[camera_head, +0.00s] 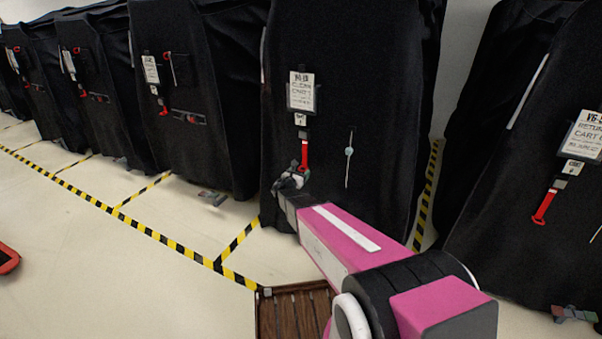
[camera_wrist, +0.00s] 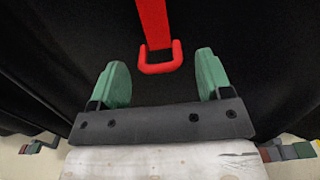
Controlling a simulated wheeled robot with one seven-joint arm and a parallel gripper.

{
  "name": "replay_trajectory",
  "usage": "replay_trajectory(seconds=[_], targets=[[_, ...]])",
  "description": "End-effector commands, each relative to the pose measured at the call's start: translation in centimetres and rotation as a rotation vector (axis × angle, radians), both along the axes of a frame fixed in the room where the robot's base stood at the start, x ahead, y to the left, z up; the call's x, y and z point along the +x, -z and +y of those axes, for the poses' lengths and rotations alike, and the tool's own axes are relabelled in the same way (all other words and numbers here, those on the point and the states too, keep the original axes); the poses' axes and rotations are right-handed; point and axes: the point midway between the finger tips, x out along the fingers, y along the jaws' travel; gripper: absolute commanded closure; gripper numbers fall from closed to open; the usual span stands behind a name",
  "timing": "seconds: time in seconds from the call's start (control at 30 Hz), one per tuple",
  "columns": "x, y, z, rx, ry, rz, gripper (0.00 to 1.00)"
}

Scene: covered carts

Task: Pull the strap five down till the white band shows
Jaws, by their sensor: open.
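A red strap with a loop at its lower end (camera_head: 305,153) hangs on the front of the black covered cart (camera_head: 350,80) in the middle. The strap also shows in the wrist view (camera_wrist: 153,25), where its red loop (camera_wrist: 161,60) hangs just beyond my fingertips and between them. My gripper (camera_wrist: 160,75) has green fingers spread apart, with nothing between them but the black cover behind. In the head view my gripper (camera_head: 293,178) is at the strap's lower end. A small label (camera_head: 300,119) sits above the strap.
A sign (camera_head: 301,91) is above the strap, and a grey pull on a thin cord (camera_head: 349,151) hangs to its right. Other covered carts stand left and right; the right one has its own red strap (camera_head: 544,206). A wooden slatted platform (camera_head: 285,315) is on the floor below.

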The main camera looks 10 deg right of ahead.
Motion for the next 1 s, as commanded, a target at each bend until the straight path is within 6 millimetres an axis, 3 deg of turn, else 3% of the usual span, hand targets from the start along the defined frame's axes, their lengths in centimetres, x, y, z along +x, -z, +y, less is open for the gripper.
replay_trajectory(seconds=[0.3, 0.5, 1.0], targets=[[-5.1, -0.1, 3.5, 0.000, -0.002, 0.001, 0.28], [-7.1, 0.0, 5.0, 0.001, -0.001, 0.001, 0.28], [-7.8, 0.0, 5.5, 0.005, 0.003, 0.000, 0.28]])
